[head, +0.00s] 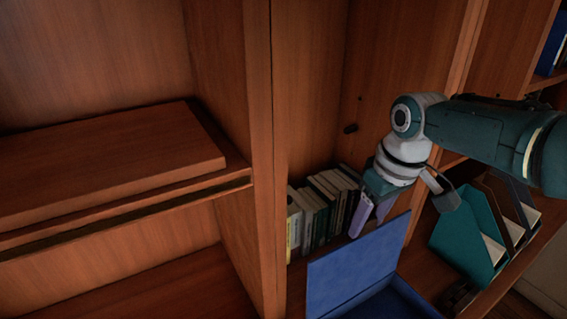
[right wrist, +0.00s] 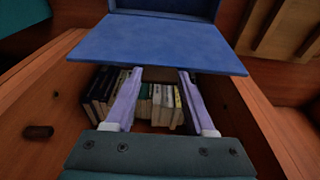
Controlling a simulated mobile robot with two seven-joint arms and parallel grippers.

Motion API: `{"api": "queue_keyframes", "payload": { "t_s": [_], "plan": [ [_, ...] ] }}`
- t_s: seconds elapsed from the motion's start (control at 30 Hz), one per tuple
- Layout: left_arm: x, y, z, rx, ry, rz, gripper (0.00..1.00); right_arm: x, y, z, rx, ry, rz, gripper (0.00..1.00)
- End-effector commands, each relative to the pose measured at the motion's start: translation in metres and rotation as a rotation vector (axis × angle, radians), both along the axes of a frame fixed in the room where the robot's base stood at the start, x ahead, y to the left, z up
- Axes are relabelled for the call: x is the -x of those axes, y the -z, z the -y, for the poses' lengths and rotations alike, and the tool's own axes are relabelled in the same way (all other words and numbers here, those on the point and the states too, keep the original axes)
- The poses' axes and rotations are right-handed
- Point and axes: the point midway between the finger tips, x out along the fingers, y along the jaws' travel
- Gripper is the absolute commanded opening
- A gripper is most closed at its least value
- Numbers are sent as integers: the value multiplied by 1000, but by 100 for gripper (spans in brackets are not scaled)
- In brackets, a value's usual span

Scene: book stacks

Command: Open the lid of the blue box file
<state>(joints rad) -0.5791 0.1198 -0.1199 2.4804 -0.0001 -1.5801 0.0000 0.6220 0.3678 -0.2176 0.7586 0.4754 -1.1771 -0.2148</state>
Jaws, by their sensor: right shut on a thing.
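The blue box file stands on the shelf at the bottom centre of the head view, and its body (head: 385,304) is partly cut off by the frame. Its lid (head: 350,265) is raised and tilted up from the body. The lid also shows as a broad blue panel in the right wrist view (right wrist: 175,42). My right gripper (head: 371,220) is at the lid's upper edge, with its pale lilac fingers reaching to it. In the right wrist view the fingers (right wrist: 160,76) are apart, their tips at the lid's near edge. The exact contact is hard to see. My left gripper is not in view.
A row of books (head: 318,205) stands behind the lid, against the upright panel. Teal and dark magazine holders (head: 465,240) stand to the right. A wooden upright (head: 262,160) divides this bay from the left one, where a thick wooden slab (head: 110,165) lies on a shelf.

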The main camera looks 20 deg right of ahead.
Motion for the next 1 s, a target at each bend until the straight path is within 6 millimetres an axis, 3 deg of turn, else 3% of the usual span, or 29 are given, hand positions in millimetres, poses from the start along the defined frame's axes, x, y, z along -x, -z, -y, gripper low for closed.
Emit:
{"api": "queue_keyframes", "payload": {
  "t_s": [0.53,0.57,0.8,1.0],
  "plan": [
    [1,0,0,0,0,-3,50,-1,1,1,3,-1,7,0],
    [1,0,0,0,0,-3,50,-1,1,1,3,-1,7,58],
    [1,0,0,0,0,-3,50,0,0,0,1,-1,4,85],
    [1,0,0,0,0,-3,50,0,0,0,1,-1,3,85]
  ]
}}
